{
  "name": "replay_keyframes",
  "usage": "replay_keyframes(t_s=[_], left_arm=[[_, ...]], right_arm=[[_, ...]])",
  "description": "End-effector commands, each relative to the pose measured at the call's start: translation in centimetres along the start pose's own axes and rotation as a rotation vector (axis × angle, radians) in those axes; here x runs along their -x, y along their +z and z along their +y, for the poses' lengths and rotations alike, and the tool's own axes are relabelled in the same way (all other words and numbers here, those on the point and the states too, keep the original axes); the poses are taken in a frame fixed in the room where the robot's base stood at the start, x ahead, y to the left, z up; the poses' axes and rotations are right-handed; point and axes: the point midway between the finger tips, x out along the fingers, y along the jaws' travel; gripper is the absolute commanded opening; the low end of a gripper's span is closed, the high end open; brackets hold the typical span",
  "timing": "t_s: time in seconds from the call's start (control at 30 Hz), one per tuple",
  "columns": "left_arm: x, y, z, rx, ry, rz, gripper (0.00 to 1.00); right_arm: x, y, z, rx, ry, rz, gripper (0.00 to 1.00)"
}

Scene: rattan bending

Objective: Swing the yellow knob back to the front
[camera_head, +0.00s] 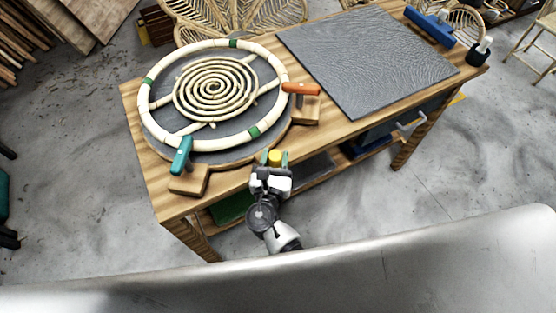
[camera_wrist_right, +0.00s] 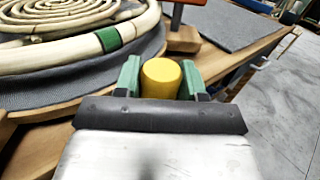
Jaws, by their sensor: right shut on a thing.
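The yellow knob (camera_head: 275,157) is at the front edge of the round bending board, at the front of the table in the head view. It also shows in the right wrist view (camera_wrist_right: 160,78) as a short upright cylinder. My right gripper (camera_head: 274,160) is shut on the knob, one green finger on each side of it. The fingers show in the right wrist view too (camera_wrist_right: 160,80). What the knob is fixed to is hidden behind the gripper. My left gripper is not in either view.
A pale rattan ring (camera_head: 147,123) with green bands surrounds a rattan spiral (camera_head: 214,90). A teal-handled clamp (camera_head: 181,156) and an orange-handled clamp (camera_head: 301,88) stand on wooden blocks beside the ring. A grey mat (camera_head: 367,58) covers the table's right part.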

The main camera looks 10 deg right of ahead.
Motion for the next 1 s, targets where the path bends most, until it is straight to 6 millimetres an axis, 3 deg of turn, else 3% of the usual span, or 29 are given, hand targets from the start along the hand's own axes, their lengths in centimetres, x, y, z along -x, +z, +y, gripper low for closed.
replay_keyframes(t_s=[0.57,0.6,0.7,0.77,1.0], left_arm=[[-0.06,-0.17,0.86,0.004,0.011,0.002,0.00],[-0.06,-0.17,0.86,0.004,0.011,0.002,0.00],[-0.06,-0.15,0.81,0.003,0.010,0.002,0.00],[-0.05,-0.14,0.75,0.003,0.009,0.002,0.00],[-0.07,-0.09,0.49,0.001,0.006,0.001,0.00]], right_arm=[[-0.18,-0.02,0.31,0.003,0.003,0.000,0.00],[-0.18,-0.02,0.30,0.002,0.003,0.001,0.44],[-0.19,0.00,0.29,0.002,0.002,0.000,0.60],[-0.19,0.00,0.29,0.002,0.002,0.000,0.65],[-0.14,0.00,0.28,0.001,0.002,0.000,0.65]])
